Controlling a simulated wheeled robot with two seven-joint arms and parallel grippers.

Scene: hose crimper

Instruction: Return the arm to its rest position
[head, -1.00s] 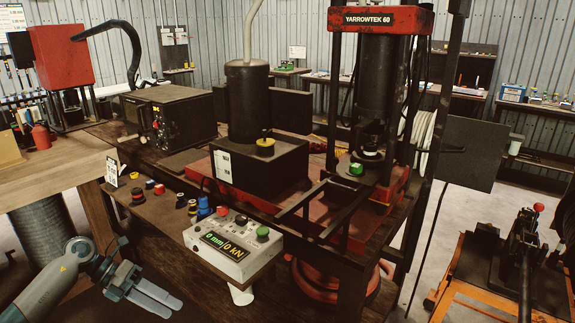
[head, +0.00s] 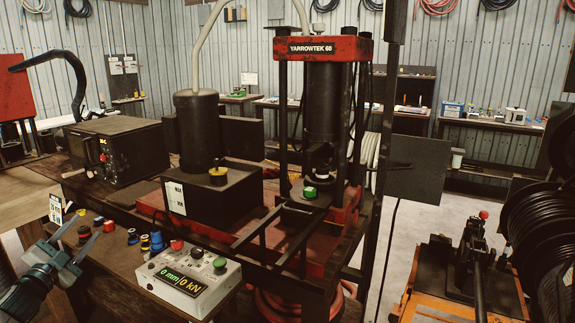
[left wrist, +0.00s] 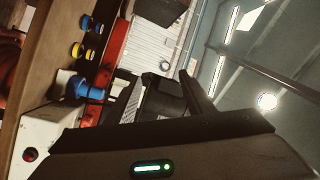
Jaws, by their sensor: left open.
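My left gripper (head: 82,232) is at the lower left of the head view, its two grey fingers spread apart and pointing up and right. Nothing is between them. It is over or in front of the left end of the wooden bench edge that holds several small coloured pieces; I cannot tell the exact gap. In the left wrist view the dark gripper body (left wrist: 170,150) fills the bottom, and its fingers rise up the middle. My right gripper is in neither view.
The control box (head: 188,278) with its "0 mm 0 kN" display sits to the right of the gripper. A blue fitting (head: 157,241) and other small pieces stand close by. The red press (head: 318,50) stands behind. An orange cart (head: 465,290) is at the right.

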